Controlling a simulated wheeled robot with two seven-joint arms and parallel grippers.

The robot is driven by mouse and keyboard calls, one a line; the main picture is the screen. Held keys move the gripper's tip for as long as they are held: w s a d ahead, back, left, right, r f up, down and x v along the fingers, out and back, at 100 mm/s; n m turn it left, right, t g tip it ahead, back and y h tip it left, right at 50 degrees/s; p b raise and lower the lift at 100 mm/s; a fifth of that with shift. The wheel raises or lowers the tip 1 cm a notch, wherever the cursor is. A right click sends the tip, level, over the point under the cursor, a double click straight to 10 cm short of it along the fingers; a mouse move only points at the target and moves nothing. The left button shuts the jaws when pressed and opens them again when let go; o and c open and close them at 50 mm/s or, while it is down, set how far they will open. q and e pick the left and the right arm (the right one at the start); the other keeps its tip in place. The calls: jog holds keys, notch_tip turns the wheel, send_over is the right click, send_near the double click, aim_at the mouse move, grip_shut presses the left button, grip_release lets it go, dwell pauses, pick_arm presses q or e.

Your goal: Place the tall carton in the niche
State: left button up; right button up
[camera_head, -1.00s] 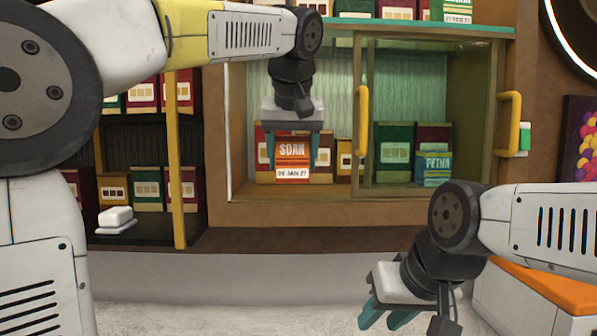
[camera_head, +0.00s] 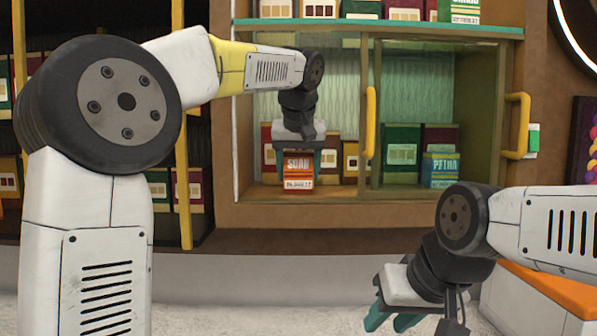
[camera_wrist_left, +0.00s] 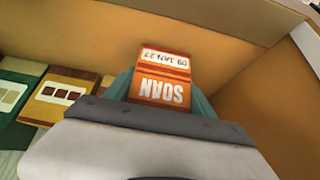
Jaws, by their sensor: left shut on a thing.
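An orange SOAN carton (camera_head: 299,171) with a white date label is held upright between the fingers of my left gripper (camera_head: 299,150), inside the left part of the niche (camera_head: 262,207). In the left wrist view the carton (camera_wrist_left: 163,77) sits between the teal fingers, its print upside down. I cannot tell whether its base touches the niche floor. My right gripper (camera_head: 396,318) hangs low at the right with its teal fingers apart and empty.
Red, yellow and green boxes (camera_head: 405,147) stand at the back of the niche, with a blue PETHA box (camera_head: 440,169) at right. Yellow handles (camera_head: 370,122) stick out in front. An orange-topped white case (camera_head: 548,290) is at lower right.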

pick_arm(q)
jog(key=o, duration=1.6)
jog(key=shift+f, duration=0.1)
jog(key=shift+o, duration=0.2)
jog(key=shift+s+r, duration=0.15)
jog(key=shift+r, duration=0.2)
jog(key=v, duration=1.1)
jog(key=shift+r, duration=0.25)
jog(key=shift+s, duration=0.1)
